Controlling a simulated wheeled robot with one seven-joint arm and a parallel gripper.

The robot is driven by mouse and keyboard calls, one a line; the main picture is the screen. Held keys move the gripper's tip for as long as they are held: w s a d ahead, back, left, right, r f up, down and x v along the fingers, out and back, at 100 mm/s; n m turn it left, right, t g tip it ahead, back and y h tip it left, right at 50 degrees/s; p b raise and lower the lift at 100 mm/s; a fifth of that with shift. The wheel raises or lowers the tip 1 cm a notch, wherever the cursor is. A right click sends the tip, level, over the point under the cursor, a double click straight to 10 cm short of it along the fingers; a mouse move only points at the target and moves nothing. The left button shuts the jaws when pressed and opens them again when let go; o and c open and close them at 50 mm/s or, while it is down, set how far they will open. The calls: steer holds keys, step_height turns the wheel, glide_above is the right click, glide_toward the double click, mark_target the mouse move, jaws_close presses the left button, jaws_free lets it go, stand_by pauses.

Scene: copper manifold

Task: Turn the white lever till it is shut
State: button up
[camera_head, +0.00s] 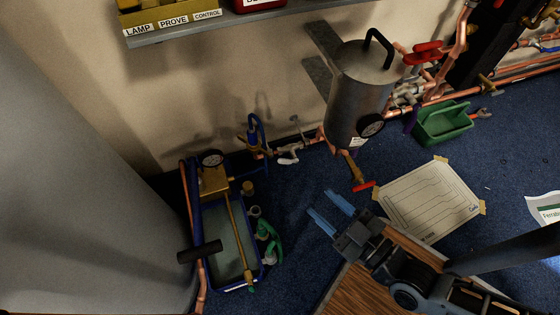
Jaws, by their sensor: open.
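A small white lever (288,159) shows on a valve on the copper pipe low along the wall, left of the grey metal tank (357,95). It is small in this view, and I cannot tell its exact angle to the pipe. My gripper (321,204) has two blue fingers spread apart with nothing between them. It is over the blue floor, below and to the right of the white lever and apart from it.
A blue-framed pump unit (228,245) with a gauge stands at the left. A red-handled tap (363,186) hangs below the tank. A taped paper drawing (431,201) and a green bin (442,122) are at the right. A shelf (215,27) is above.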

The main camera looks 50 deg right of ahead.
steer(key=w+d+f+h+b, duration=0.4)
steer(key=w+f, duration=0.4)
steer(key=f, duration=0.5)
steer(key=m+g+h+b, duration=0.1)
steer(key=g+h+b, duration=0.3)
steer(key=g+h, duration=0.25)
glide_toward(284, 160)
steer(key=w+d+f, duration=0.2)
steer(key=w+d, duration=0.1)
steer(key=d, duration=0.1)
steer(key=shift+t, duration=0.55)
steer(key=b+x, duration=0.2)
steer(key=x, duration=0.4)
steer(key=shift+s+f, duration=0.1)
steer(key=shift+w+d+b, duration=0.4)
steer(key=shift+w+d, duration=0.05)
steer(key=shift+d, duration=0.05)
steer(key=shift+c, duration=0.3)
jaws_close()
